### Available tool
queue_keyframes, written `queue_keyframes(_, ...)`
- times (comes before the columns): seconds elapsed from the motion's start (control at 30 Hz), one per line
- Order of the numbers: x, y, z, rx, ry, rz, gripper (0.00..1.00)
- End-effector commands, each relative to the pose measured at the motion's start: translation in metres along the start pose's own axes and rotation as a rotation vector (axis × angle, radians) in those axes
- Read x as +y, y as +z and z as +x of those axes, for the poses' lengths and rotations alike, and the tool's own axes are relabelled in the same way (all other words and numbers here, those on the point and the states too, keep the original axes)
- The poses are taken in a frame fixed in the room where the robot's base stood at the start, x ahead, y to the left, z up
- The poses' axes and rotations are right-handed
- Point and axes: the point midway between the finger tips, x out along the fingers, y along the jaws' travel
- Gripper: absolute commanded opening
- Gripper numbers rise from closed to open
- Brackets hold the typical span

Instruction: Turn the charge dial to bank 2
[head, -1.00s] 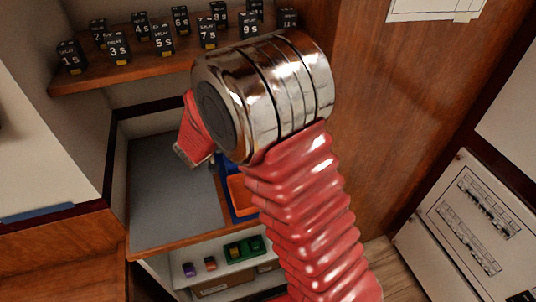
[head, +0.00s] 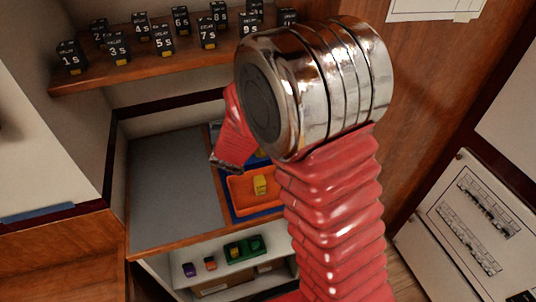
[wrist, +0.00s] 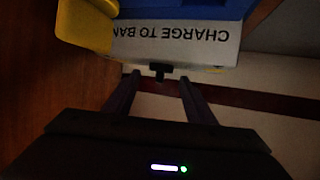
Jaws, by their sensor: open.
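In the wrist view a pale panel (wrist: 190,48) carries upside-down lettering that reads "CHARGE TO BAN", with the end cut off. A small black T-shaped knob (wrist: 160,70), apparently the charge dial, sits at the panel's edge. My gripper (wrist: 159,80) is open, with one dark finger on each side of the knob in the picture. I cannot tell whether they touch it. The dial's setting and bank marks are not readable. In the head view my red wrist hangs over the lower counter and the fingertips are hidden.
A yellow block (wrist: 85,25) and a blue part (wrist: 185,8) lie close above the fingers. In the head view an orange tray (head: 240,197) holds a yellow piece (head: 261,185). Numbered black relays (head: 118,47) line the upper shelf (head: 95,78). The grey counter (head: 165,190) is clear.

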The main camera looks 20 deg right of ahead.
Motion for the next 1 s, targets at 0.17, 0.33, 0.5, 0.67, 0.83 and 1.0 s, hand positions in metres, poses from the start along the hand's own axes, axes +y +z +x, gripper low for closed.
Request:
queue_keyframes(0.17, 0.0023, -0.0005, 0.0003, 0.001, -0.043, -0.017, 0.50)
queue_keyframes(0.33, 0.0038, -0.0003, 0.0003, 0.000, -0.083, -0.035, 0.50)
queue_keyframes(0.5, 0.0049, -0.0009, 0.0005, 0.001, -0.121, -0.050, 0.50)
queue_keyframes(0.67, 0.0056, -0.0006, 0.0006, 0.000, -0.157, -0.065, 0.50)
queue_keyframes(0.83, 0.0066, -0.0001, 0.0008, -0.001, -0.194, -0.081, 0.50)
queue_keyframes(1.0, 0.0077, -0.0004, 0.0011, 0.000, -0.230, -0.095, 0.50)
